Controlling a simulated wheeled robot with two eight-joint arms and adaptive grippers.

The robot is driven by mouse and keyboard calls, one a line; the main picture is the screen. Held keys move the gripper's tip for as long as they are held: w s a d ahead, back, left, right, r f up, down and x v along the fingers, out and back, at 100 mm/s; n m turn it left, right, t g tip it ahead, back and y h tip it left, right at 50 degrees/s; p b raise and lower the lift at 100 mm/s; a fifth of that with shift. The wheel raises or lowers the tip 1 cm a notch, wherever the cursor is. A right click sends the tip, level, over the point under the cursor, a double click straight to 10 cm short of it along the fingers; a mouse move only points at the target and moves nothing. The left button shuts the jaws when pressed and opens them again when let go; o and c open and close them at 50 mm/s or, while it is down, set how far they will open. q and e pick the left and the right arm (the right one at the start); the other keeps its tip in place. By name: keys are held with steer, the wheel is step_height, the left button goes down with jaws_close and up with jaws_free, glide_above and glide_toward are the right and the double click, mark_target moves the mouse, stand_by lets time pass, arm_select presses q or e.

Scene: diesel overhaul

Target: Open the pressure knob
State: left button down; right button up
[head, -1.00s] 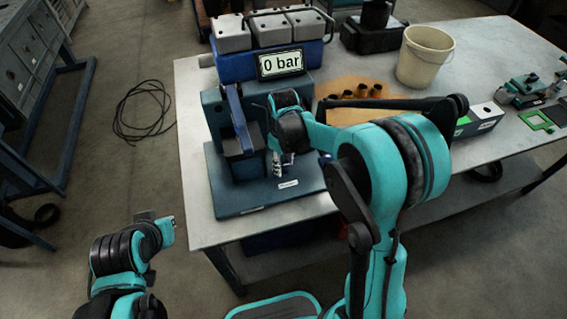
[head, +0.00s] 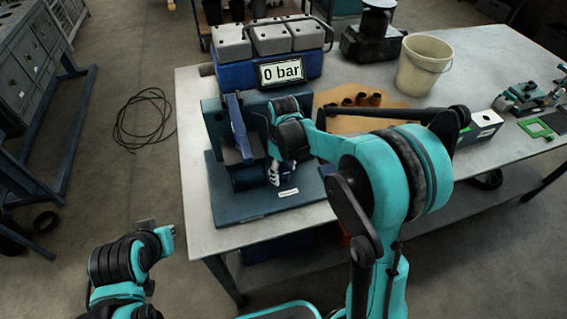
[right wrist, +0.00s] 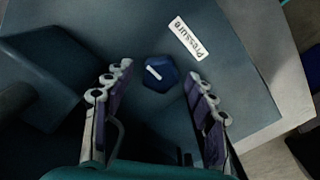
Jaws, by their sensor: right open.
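The pressure knob (right wrist: 161,73) is a dark blue faceted knob with a white pointer line, on the base plate (right wrist: 225,40) beside a white label (right wrist: 188,38) reading "Pressure". In the right wrist view my right gripper (right wrist: 157,88) is open, with one finger on each side of the knob and a visible gap to both. In the head view my right gripper (head: 277,176) points down at the front of the blue test stand (head: 222,130) and hides the knob. The display (head: 282,71) reads 0 bar. My left arm (head: 125,262) is at the lower left, its fingers unclear.
A white bucket (head: 424,65), an orange mat (head: 345,92) with dark cylindrical parts, and other tools stand on the grey table (head: 195,185).

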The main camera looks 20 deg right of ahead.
mark_target(284, 174)
step_height(284, 174, up, 12)
steer(key=shift+f, duration=0.25)
arm_select(q)
steer(key=shift+s, duration=0.15)
arm_select(e)
steer(key=shift+s+f, duration=0.1)
stand_by(0.3)
